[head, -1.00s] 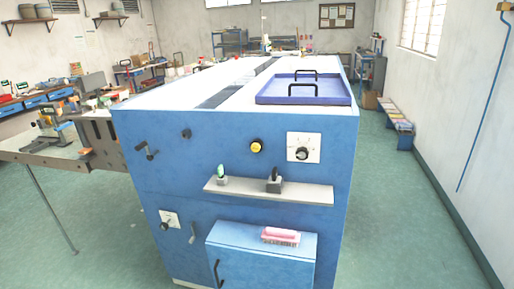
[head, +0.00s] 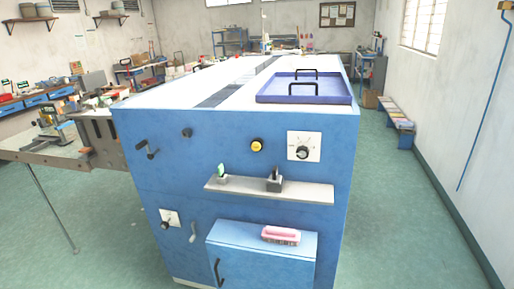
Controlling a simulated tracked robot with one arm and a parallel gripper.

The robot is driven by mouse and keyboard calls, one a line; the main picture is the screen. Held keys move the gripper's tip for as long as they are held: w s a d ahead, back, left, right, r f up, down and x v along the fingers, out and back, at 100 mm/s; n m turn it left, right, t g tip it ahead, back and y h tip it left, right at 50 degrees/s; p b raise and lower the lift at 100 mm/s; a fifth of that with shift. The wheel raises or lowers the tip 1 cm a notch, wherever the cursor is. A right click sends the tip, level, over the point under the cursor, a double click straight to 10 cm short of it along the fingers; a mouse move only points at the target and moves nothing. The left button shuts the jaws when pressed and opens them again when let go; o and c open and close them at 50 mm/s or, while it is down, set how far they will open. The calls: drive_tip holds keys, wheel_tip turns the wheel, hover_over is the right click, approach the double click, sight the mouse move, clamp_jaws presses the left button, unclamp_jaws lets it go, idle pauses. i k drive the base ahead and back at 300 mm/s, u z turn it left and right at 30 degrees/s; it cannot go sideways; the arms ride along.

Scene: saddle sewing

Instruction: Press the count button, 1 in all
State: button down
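A round yellow button (head: 257,145) with a dark rim sits on the blue end panel of the large machine (head: 330,200), left of a white dial plate. It is the only push button that I can make out, and I cannot read any label on it. My gripper is not in view.
A dial (head: 303,152) is right of the button. A grey shelf (head: 310,193) with two small items juts out below it. A blue cabinet (head: 262,239) bearing a pink brush (head: 281,234) stands lower. Levers (head: 147,150) protrude at left. Green floor (head: 400,240) is clear at right.

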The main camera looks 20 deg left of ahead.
sight(256, 146)
drive_tip(key=k, duration=0.65)
drive_tip(key=u, duration=0.35)
drive_tip(key=i, duration=0.55)
drive_tip(key=u, duration=0.6)
drive_tip(key=i, duration=1.55)
drive_tip(key=z, duration=0.4)
